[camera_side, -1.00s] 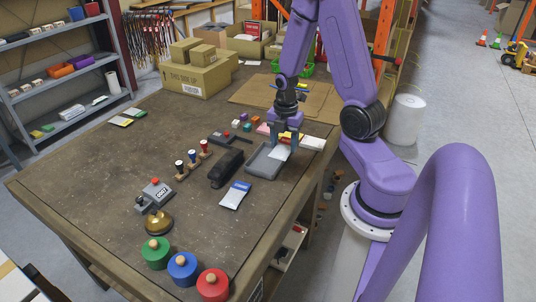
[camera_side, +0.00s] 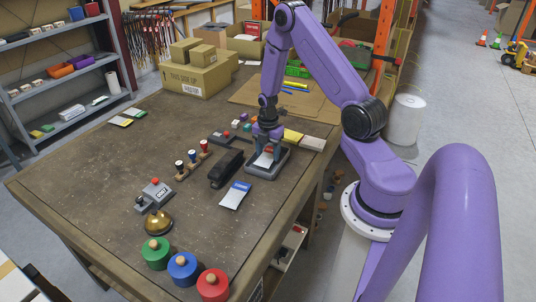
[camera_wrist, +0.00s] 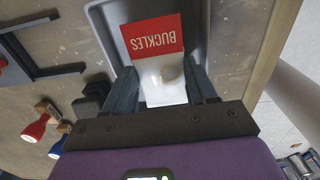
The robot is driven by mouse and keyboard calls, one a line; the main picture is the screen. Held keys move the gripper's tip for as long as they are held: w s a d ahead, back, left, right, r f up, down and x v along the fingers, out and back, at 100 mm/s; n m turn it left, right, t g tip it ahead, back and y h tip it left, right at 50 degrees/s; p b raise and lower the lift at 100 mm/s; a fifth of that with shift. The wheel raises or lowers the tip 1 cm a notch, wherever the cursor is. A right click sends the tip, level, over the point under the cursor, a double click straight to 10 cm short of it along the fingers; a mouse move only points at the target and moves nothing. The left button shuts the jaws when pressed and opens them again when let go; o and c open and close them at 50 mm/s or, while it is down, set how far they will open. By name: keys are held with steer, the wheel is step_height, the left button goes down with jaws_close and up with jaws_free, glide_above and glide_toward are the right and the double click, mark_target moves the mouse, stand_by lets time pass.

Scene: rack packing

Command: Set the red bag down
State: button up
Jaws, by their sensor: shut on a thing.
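The red bag (camera_wrist: 152,38) has a red header marked BUCKLES and a pale body with a light lump in it. In the wrist view it is between the two fingers of my gripper (camera_wrist: 164,84), which is shut on it. The grey tray (camera_wrist: 106,16) lies beneath and around it. In the side view, my gripper (camera_side: 267,149) is low over the tray (camera_side: 283,163), and a little of the bag shows between the fingers. I cannot tell whether the bag touches the tray floor.
Stamps (camera_side: 192,157) stand in a holder farther left. The table's middle left is clear.

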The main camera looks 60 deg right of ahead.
steer(key=shift+f, duration=0.6)
steer(key=shift+f, duration=0.1)
steer(key=o, duration=1.1)
steer(key=shift+o, duration=0.2)
